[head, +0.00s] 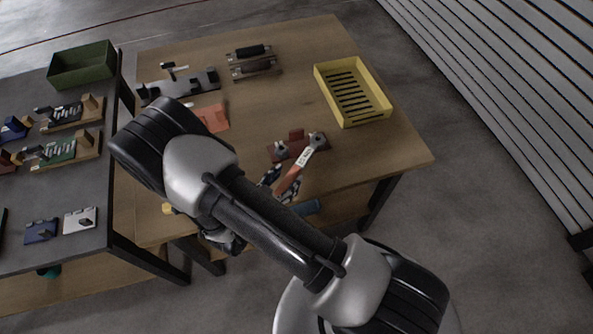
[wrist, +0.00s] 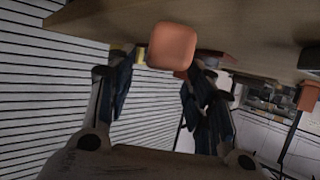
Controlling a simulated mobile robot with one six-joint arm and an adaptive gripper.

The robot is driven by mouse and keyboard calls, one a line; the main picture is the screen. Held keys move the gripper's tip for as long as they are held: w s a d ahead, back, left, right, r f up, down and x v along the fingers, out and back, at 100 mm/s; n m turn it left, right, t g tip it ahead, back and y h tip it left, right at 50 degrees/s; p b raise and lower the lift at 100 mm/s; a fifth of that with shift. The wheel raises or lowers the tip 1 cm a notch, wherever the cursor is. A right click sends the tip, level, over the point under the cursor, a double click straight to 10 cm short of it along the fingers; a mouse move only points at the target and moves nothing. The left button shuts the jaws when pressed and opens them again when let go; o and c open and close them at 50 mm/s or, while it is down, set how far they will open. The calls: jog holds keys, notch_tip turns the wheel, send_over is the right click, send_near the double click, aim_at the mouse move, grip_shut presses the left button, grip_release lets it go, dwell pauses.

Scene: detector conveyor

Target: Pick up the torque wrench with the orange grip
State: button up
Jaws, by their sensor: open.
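The torque wrench with the orange grip (head: 290,178) lies across a dark red holder (head: 285,151) near the table's front edge. Its grip points toward the front and its grey head toward the back right. My gripper (head: 279,184) is open, with its dark fingers near the grip's front end. In the wrist view, the blunt end of the orange grip (wrist: 172,46) shows above and between the fingertips of my open gripper (wrist: 158,88). No finger clearly touches the grip. The rest of the wrench is hidden there behind the grip end.
A yellow slotted crate (head: 384,111) stands at the table's back right. An orange-red piece (head: 214,118) and dark holders (head: 180,86) lie further left and back.

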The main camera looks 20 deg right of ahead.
aim_at(292, 173)
jog(key=b+x, duration=0.1)
jog(key=x, duration=0.4)
jog(key=shift+d+r, duration=0.1)
jog(key=shift+d, duration=0.05)
jog(key=shift+s, duration=0.1)
jog(key=shift+c, duration=0.2)
grip_shut()
dwell(0.3)
